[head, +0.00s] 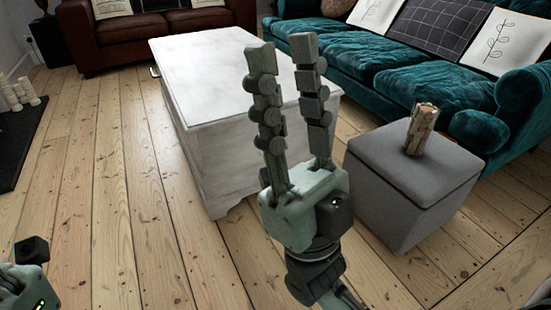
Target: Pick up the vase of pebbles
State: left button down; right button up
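A short, upright cylinder with a mottled beige and brown surface (421,130) stands on the lid of a grey ottoman (400,185) at the right. It may be the vase of pebbles; single pebbles are too small to make out. My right gripper (283,45) points up the picture in the middle, its two long fingers apart with nothing between them. It is left of the cylinder and clear of it in the picture. Part of my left arm shows at the bottom left corner; its fingers are out of view.
A white chest (205,75) stands behind my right gripper. A teal sofa (400,70) with cushions lies behind the ottoman, and a brown leather sofa (150,25) at the back left. Bare floorboards (110,220) are open at the left. White candles (18,93) stand at the left edge.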

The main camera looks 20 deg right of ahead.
aim_at(426, 111)
jog(key=z, duration=1.75)
jog(key=i+j+z, duration=0.4)
jog(key=j+z, duration=0.2)
jog(key=i+j+z, duration=0.15)
jog(key=i, duration=0.4)
jog(key=i+j+z, duration=0.15)
jog(key=i, duration=0.4)
